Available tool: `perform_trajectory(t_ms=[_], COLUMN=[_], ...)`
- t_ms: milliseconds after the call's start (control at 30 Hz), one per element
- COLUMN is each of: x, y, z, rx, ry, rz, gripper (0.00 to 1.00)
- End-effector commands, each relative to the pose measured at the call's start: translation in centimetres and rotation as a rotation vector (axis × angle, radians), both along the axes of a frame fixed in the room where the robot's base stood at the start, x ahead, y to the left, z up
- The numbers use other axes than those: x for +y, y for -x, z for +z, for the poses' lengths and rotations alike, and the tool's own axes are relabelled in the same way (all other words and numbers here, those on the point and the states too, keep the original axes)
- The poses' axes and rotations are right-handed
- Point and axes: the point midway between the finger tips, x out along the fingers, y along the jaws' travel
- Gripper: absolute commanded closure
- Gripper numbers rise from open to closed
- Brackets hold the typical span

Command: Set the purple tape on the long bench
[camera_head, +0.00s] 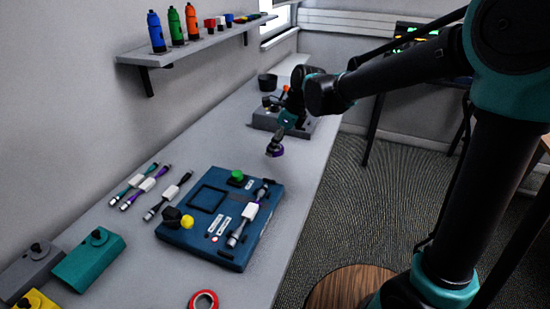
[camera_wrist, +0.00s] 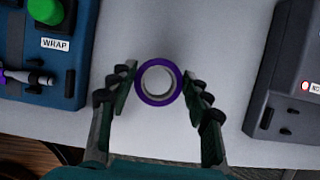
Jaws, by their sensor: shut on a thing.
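The purple tape (camera_wrist: 142,92) is a round roll with a purple outer band and a pale core. In the wrist view it sits between the two fingertips of my gripper (camera_wrist: 159,84), which is shut on it. In the head view the purple tape (camera_head: 276,153) shows at the lower end of my gripper (camera_head: 277,142), over the long bench (camera_head: 245,117) near its right edge. I cannot tell whether the tape touches the bench top. The bench is a long grey surface along the wall.
A blue board (camera_head: 200,243) with a cable, buttons and labels lies nearer. A grey device (camera_head: 265,122) stands farther back. Several cables lie left of the board. A red tape roll (camera_head: 203,292) is at the near edge. Bare bench lies between board and device.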

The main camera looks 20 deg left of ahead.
Motion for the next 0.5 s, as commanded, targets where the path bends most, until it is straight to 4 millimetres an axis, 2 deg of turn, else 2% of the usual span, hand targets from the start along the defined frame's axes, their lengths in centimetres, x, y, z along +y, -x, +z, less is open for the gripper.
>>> perform_trajectory(t_ms=[500], x=[0.0], y=[0.0], z=[-5.4], rx=[0.000], ry=[0.000], rz=[0.000], gripper=[0.75])
